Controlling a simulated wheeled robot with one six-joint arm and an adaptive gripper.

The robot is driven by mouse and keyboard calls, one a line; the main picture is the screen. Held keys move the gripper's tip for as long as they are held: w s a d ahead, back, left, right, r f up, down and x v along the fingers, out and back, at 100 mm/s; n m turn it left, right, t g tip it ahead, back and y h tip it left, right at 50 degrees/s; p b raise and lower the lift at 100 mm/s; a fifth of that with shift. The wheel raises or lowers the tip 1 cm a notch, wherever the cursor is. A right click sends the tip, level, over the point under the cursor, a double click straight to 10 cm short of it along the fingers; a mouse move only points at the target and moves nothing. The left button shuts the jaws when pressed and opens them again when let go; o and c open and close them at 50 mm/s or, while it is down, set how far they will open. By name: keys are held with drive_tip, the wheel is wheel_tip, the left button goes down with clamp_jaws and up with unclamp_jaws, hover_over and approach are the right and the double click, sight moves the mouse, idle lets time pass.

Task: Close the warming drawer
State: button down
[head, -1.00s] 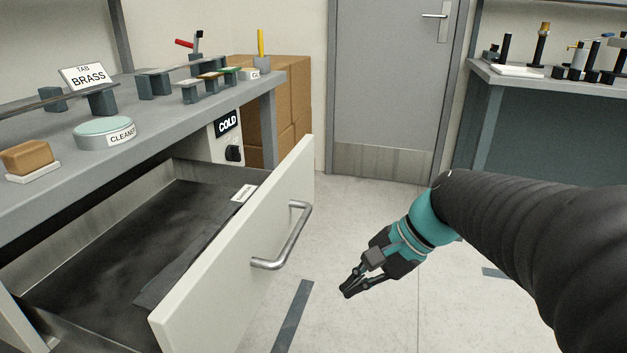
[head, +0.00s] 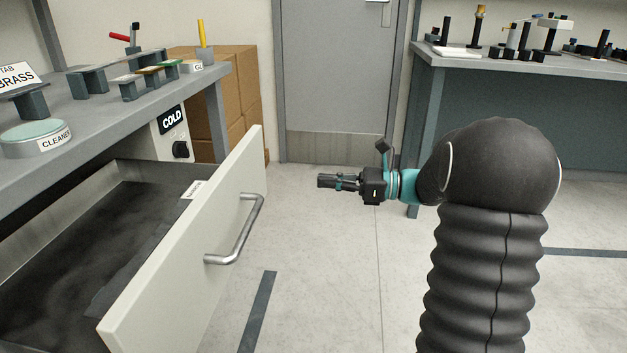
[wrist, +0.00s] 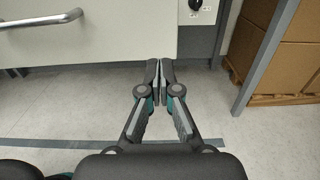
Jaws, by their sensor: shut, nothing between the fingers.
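The warming drawer (head: 190,250) is pulled well out from under the bench at the left of the head view. Its pale front panel has a silver bar handle (head: 243,232), and a dark plate lies inside. My gripper (head: 322,181) is shut and empty, to the right of the panel and apart from it, pointing left. In the wrist view the closed fingertips (wrist: 160,66) sit near the panel's lower right edge (wrist: 120,40). The handle (wrist: 40,20) shows at the upper left there, away from the fingers.
The bench (head: 100,110) above the drawer carries a cleaner tin (head: 36,138) and several small blocks. A COLD-labelled control panel (head: 172,130) with a black knob is beside the drawer. Cardboard boxes (head: 245,110) stand behind. The floor (head: 330,270) before the drawer is clear.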

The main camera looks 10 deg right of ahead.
sight(262, 177)
drive_tip(key=x, duration=1.2)
drive_tip(key=shift+a, duration=0.15)
drive_tip(key=shift+w+a, duration=0.1)
